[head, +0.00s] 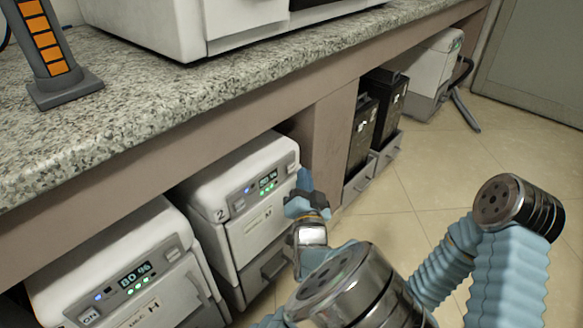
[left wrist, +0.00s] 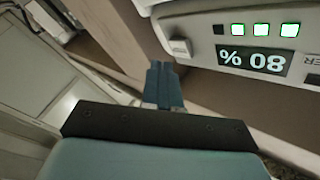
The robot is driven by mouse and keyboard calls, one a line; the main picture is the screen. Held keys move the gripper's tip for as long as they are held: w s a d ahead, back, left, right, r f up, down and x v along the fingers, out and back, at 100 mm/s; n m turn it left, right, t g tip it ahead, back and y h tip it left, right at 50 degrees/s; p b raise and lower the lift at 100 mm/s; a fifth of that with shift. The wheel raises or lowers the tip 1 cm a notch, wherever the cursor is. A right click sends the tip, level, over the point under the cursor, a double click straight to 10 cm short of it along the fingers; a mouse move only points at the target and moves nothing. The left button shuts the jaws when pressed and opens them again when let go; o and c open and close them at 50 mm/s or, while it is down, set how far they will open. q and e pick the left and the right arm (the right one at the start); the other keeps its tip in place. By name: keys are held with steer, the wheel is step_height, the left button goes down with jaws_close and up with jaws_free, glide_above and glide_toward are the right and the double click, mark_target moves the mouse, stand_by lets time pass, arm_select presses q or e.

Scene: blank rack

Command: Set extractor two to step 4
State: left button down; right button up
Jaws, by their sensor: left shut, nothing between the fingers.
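Extractor two (head: 212,182) is a white box marked "2" under the counter. Its small front display (head: 268,179) is hard to read in the head view. The left wrist view shows an upside-down display (left wrist: 252,60) reading 80 %, with three lit green lights (left wrist: 262,30) and one dark one. A small pale button (left wrist: 180,47) sits beside that display. My left gripper (head: 304,181) is at the right front end of extractor two. Its blue fingers (left wrist: 164,72) are shut and empty, with their tips just below the button; contact cannot be told. My right gripper is out of view.
A similar white unit (head: 105,245) with an 80 % display stands at the front left. The granite counter (head: 150,110) overhangs both units. Black boxes (head: 378,115) stand further along under it. The tiled floor (head: 420,190) is open on the right.

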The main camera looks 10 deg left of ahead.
arm_select(q)
steer(key=s+d, duration=0.1)
steer(key=d, duration=0.1)
steer(key=s+d, duration=0.1)
steer(key=shift+s+d+p, duration=0.35)
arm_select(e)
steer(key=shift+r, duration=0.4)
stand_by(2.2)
